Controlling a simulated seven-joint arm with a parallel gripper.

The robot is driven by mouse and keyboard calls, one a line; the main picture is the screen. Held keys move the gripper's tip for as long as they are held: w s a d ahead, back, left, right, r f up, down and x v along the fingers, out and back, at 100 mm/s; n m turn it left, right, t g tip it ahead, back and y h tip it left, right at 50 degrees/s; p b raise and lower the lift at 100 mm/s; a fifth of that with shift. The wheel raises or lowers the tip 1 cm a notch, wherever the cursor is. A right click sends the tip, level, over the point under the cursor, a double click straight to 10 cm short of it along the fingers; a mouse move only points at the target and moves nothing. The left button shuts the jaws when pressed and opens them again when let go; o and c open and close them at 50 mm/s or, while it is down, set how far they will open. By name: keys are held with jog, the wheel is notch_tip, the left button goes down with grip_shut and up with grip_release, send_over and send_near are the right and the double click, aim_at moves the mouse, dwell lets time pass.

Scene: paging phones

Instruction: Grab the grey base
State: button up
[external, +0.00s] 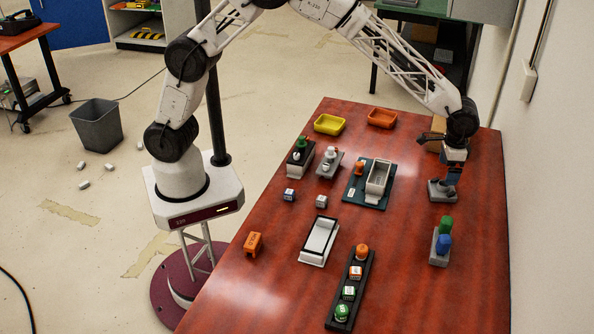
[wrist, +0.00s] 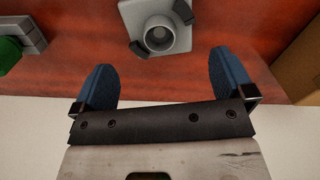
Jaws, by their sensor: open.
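A small grey base (external: 437,194) stands near the right edge of the red-brown table, just below my gripper (external: 449,179). In the wrist view the grey base (wrist: 132,12) has a round, hollow socket on top and dark tabs at its sides. It lies beyond the fingertips at the top of the picture, partly cut off by the edge. My gripper (wrist: 162,62) is open, its two blue fingers wide apart with nothing between them. In the external view the gripper partly hides the base, and I cannot tell whether they touch.
A grey holder (external: 439,255) with green and blue pieces stands nearby. A cardboard box (external: 435,146) is behind the gripper. Yellow (external: 329,124) and orange (external: 382,118) trays lie at the far end. A dark rack (external: 335,316) holds several pieces. The right front tabletop is clear.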

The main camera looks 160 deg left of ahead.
aim_at(443, 189)
jog(key=shift+f, duration=1.25)
jog(key=shift+f, duration=0.1)
jog(key=shift+d+f, duration=0.1)
jog(key=shift+f, duration=2.45)
jog(key=shift+c, duration=0.3)
jog(key=c, duration=0.7)
jog(key=shift+r, duration=0.1)
